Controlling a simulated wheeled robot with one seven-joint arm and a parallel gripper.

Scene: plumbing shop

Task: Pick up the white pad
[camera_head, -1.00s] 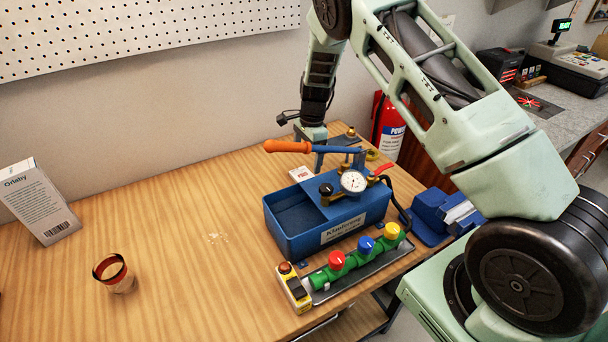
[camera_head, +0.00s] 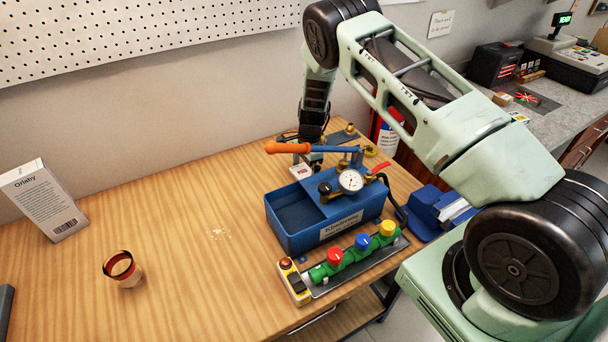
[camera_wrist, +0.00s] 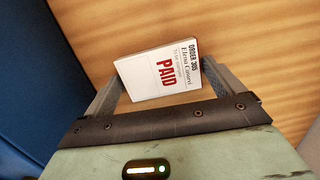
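The white pad (camera_wrist: 165,72) shows a red "PAID" and black print on its face in the wrist view. It lies on the wooden table, behind the blue box's left half in the head view (camera_head: 301,173). My gripper (camera_wrist: 164,82) is open, pointing down over the pad, one finger at each side of it. The fingers are close to the pad's sides; I cannot tell whether they touch it. In the head view my gripper (camera_head: 312,160) is partly hidden by the orange pump handle.
The blue test pump (camera_head: 278,232) with its gauge and orange handle (camera_head: 288,147) stands right in front of the pad. The table's left middle is clear.

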